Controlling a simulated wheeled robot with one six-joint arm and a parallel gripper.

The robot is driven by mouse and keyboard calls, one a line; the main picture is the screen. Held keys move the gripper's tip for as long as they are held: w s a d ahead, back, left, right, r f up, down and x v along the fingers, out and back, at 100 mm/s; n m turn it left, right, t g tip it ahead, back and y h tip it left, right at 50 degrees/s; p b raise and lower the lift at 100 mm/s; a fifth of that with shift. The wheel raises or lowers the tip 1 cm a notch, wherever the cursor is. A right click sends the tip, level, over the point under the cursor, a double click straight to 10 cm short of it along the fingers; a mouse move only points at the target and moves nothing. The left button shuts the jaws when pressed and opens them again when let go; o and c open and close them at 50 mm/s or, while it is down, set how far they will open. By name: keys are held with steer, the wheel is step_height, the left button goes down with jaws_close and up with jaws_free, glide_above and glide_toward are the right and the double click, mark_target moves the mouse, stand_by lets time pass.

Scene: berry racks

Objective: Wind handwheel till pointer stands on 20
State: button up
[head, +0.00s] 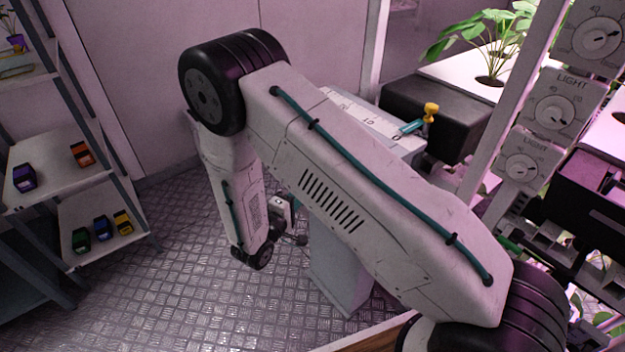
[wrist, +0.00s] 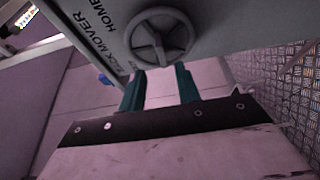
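The handwheel (wrist: 160,37), a grey spoked wheel, sits on a grey panel (wrist: 100,30) lettered "HOME" and "MOVER" in the wrist view. My gripper (wrist: 160,82) has its two teal fingers apart, tips just below the wheel's lower rim in the picture, with nothing between them. I cannot tell if they touch the rim. In the head view a white scale (head: 352,112) with printed marks lies on top of a pedestal (head: 338,270). A teal pointer-like piece (head: 411,128) lies at its right end. The reading is not legible.
A shelf (head: 60,178) with several small coloured blocks stands at the left. A rack with "LIGHT" dials (head: 560,112) stands at the right. The metal floor (head: 190,270) at left is clear.

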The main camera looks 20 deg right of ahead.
steer(key=x, duration=0.7)
steer(key=shift+w+d, duration=0.2)
steer(key=shift+w, duration=0.05)
steer(key=shift+f, duration=0.1)
steer(key=shift+c, duration=0.3)
jaws_close()
